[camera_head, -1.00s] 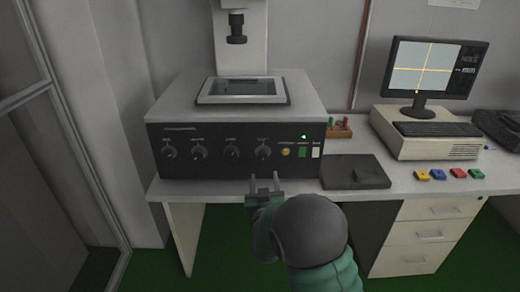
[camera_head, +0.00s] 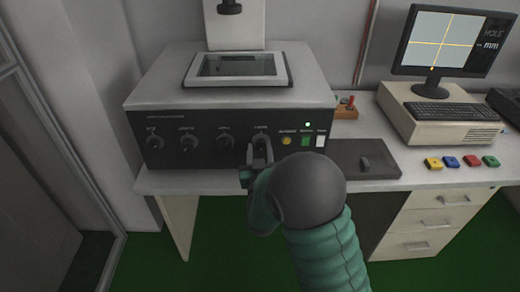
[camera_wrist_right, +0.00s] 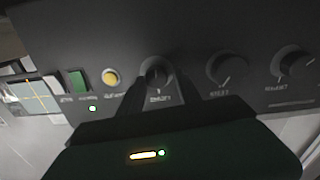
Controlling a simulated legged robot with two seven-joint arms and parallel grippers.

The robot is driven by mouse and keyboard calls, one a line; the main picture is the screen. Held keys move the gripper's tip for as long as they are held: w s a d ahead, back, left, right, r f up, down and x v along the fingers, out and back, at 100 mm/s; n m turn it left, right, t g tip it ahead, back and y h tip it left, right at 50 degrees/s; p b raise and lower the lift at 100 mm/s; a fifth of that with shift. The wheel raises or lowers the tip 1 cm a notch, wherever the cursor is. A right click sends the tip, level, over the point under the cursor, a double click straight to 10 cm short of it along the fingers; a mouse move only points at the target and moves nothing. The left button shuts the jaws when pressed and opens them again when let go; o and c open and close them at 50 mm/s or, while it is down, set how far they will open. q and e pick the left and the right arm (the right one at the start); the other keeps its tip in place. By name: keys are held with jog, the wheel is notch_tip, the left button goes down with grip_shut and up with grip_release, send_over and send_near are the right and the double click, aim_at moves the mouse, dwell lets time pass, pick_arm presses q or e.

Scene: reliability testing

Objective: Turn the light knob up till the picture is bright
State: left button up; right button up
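The black front panel of the measuring machine carries a row of several dark knobs. The rightmost knob (camera_wrist_right: 158,72) is directly in front of my right gripper (camera_head: 260,150). In the right wrist view the gripper's two dark fingers (camera_wrist_right: 158,88) stand apart, one on each side of this knob. Whether they touch it I cannot tell. The knob labels are too blurred to read surely. The monitor (camera_head: 448,42) at the upper right shows a pale grey picture with a yellow cross. My left gripper is not in view.
A yellow button (camera_head: 286,141), a green switch (camera_head: 305,141) and a white switch (camera_head: 320,141) sit right of the knobs. A dark box (camera_head: 366,158) lies on the desk. The glass stage (camera_head: 238,66) is on top. Several coloured blocks lie at the right.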

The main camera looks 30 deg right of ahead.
jog(key=shift+c, duration=1.1)
jog(key=shift+s+d, duration=0.1)
jog(key=shift+d, duration=0.25)
grip_shut()
jog(key=shift+a+n+p, duration=0.15)
jog(key=shift+n+p, duration=0.2)
jog(key=shift+n, duration=0.65)
jog(key=shift+f, duration=0.1)
jog(key=shift+o, duration=1.1)
grip_release()
jog(key=o, duration=0.3)
jog(key=shift+f, duration=0.1)
jog(key=shift+o, duration=0.2)
